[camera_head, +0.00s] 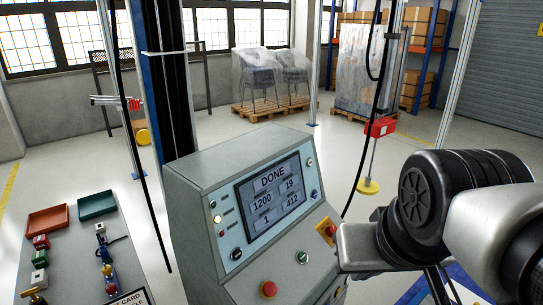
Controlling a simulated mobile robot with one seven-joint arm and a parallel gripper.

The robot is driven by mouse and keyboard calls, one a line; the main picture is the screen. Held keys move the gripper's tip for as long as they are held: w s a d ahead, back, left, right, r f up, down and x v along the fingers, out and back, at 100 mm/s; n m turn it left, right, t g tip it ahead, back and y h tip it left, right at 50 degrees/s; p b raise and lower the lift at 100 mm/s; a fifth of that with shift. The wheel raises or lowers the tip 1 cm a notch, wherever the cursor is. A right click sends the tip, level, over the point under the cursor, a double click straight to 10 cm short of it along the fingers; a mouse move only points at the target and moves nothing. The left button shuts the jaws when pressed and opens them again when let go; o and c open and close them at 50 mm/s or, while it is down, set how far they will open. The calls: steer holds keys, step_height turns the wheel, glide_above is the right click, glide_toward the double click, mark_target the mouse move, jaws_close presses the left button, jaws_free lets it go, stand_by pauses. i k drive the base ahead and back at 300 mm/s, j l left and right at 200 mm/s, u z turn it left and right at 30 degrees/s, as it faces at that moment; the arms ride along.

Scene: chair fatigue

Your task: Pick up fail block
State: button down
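Several small blocks lie on the grey table at the left. Any marking that tells which is the fail block is too small to read. A red-brown tray (47,220) and a teal tray (97,206) lie behind the blocks. My arm comes in from the right, beside the console and far from the blocks. Its grey end part (365,246) shows near the console's right edge. No fingertips can be made out, nor anything held.
A grey console (200,215) stands between my arm and the table, its screen reading DONE. A dark upright post (168,70) and hanging black cables rise behind it. Small coloured parts (106,270) and a white card (132,298) lie on the table's right side.

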mark_target(41, 243)
steer(key=k, duration=0.55)
steer(key=j+u, duration=0.1)
steer(key=u, duration=1.3)
steer(key=i+u, duration=0.3)
steer(key=i, duration=0.7)
